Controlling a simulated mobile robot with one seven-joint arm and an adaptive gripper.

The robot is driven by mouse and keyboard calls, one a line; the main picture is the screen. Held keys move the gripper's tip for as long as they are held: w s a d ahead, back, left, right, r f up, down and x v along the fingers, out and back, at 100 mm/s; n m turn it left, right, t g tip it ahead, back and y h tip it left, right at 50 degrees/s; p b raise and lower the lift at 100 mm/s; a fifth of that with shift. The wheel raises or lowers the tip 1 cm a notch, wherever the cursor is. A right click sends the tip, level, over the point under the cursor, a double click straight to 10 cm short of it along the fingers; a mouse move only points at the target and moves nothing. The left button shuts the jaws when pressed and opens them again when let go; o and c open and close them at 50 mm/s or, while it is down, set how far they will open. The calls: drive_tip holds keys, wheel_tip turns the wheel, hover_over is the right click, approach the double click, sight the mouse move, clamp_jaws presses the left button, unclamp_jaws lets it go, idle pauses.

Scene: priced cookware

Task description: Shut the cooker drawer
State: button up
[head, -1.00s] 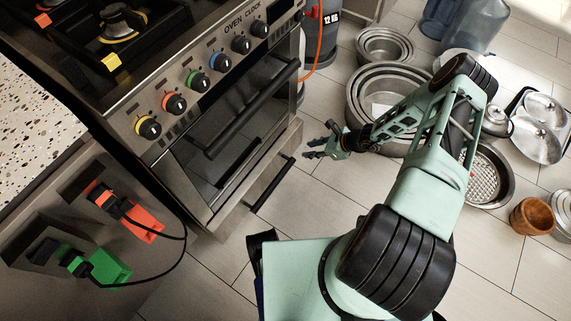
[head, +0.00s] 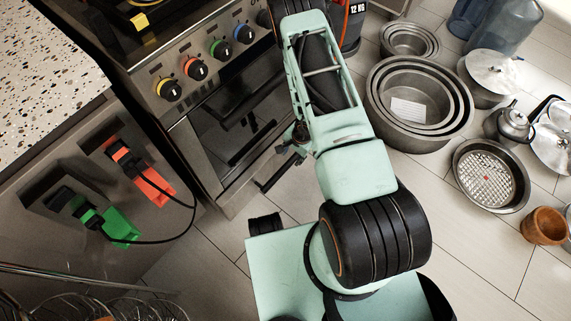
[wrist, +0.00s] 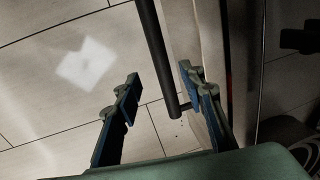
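The cooker drawer (head: 236,197) is the low metal front under the oven door, with a dark bar handle (head: 279,173). It seems to jut out slightly, but how far is hard to tell. My gripper (head: 296,146) is down beside the drawer front, partly hidden by my forearm. In the wrist view my gripper (wrist: 160,73) is open, one finger on each side of the drawer's handle (wrist: 158,60). The right finger is between the bar and the drawer front (wrist: 183,30). I see a gap on the left; contact on the right is unclear.
The oven door (head: 235,125) with its own handle is above the drawer. Nested round pans (head: 420,110), a perforated pan (head: 490,176) and a wooden bowl (head: 544,226) stand on the floor at right.

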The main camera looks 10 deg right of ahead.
sight(288, 164)
drive_tip(key=f+b, duration=0.1)
drive_tip(key=f, duration=0.2)
drive_tip(key=w+f, duration=0.1)
drive_tip(key=f, duration=0.1)
drive_tip(key=a+f+b, duration=0.1)
drive_tip(key=f, duration=0.2)
drive_tip(key=shift+w+f+b, duration=0.15)
drive_tip(key=shift+f+b, duration=0.15)
clamp_jaws()
